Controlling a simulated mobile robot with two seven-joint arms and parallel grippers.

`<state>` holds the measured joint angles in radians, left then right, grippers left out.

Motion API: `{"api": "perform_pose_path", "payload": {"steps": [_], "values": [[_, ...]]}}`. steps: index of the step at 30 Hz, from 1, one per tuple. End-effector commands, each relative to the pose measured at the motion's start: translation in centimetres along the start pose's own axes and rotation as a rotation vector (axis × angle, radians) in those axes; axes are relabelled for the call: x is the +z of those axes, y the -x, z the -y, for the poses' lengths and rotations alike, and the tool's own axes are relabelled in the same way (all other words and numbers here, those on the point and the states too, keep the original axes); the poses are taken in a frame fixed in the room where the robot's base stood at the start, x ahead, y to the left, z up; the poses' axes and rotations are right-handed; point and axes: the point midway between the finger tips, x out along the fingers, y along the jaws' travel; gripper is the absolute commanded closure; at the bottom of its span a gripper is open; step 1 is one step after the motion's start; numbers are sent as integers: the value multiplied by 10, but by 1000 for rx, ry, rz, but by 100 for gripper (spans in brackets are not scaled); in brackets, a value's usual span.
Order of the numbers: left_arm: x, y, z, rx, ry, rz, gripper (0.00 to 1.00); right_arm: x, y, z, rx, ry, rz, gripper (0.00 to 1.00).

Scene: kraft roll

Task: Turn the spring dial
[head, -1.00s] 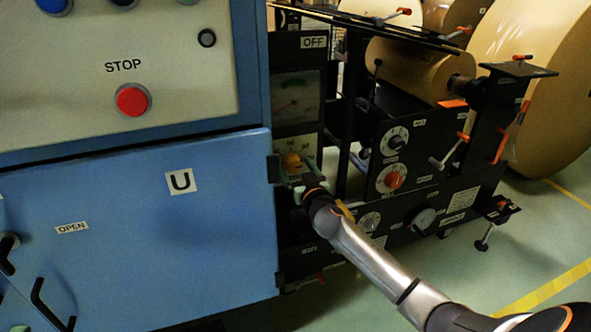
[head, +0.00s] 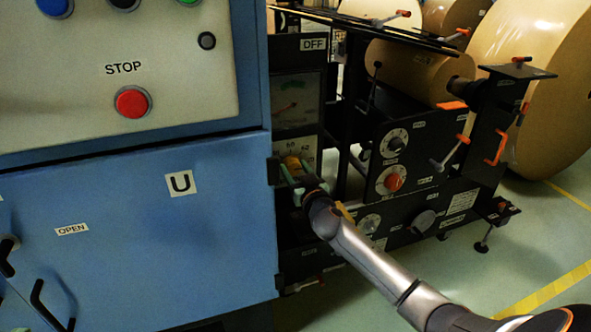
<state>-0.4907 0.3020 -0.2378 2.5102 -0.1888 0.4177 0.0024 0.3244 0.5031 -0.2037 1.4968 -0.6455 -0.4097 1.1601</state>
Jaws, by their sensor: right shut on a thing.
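The fingers are tilted and hide part of the knob and the lower panel. The gauge (head: 297,101) above has a green band at its top and a reddish needle low on its face. My left gripper is not in view.
The blue cabinet (head: 120,230) stands close on the left, with a red STOP button (head: 132,101). Right of the knob, a black panel carries a white-and-black dial (head: 394,143) and a red-centred dial (head: 391,180). Kraft rolls (head: 545,85) stand behind. Green floor lies at the lower right.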

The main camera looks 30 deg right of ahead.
Motion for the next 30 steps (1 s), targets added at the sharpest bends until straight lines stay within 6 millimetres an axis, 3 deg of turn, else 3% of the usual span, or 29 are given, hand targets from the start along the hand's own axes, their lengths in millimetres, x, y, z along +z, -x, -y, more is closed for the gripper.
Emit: {"api": "perform_pose_path", "payload": {"steps": [14, 30], "values": [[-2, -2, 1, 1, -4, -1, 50, -3, -1, 0, 1, 92, -4, 100], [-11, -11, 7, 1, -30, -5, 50, -4, -1, 1, 3, 563, -4, 100]]}}
